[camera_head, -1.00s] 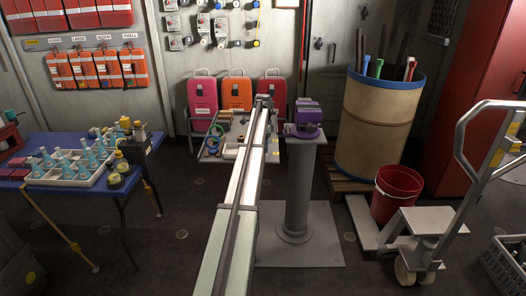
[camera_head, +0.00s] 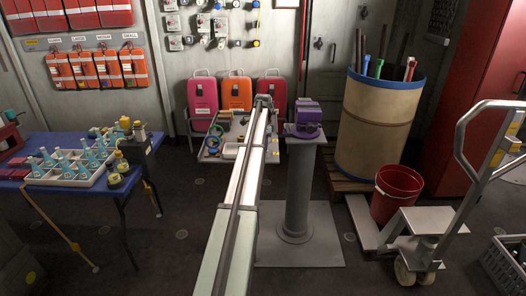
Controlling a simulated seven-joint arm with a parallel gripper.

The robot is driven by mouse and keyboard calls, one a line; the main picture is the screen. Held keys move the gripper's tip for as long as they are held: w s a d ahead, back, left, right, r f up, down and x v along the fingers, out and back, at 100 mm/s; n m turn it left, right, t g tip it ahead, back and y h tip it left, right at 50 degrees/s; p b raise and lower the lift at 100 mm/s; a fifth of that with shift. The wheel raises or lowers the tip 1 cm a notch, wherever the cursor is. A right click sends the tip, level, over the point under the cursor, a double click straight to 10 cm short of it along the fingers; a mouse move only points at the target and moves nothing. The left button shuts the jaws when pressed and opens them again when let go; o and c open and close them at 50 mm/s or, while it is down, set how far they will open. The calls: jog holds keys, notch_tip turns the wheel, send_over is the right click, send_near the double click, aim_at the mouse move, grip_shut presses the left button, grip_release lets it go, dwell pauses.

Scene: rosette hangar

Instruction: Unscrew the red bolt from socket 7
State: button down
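I cannot make out the red bolt or socket 7 in the head view. My gripper cannot be seen either. A long pale beam with a dark rod runs from the bottom edge up to the middle and covers part of the scene behind it. A purple vise (camera_head: 305,115) sits on top of a grey pedestal (camera_head: 297,190) just right of the beam.
A blue table (camera_head: 125,187) on the left bears a rack of bottles (camera_head: 75,165). Three cases, pink (camera_head: 202,95), orange (camera_head: 236,92) and red (camera_head: 273,92), stand by the wall. A barrel (camera_head: 380,115), a red bucket (camera_head: 396,192) and a trolley (camera_head: 425,220) crowd the right.

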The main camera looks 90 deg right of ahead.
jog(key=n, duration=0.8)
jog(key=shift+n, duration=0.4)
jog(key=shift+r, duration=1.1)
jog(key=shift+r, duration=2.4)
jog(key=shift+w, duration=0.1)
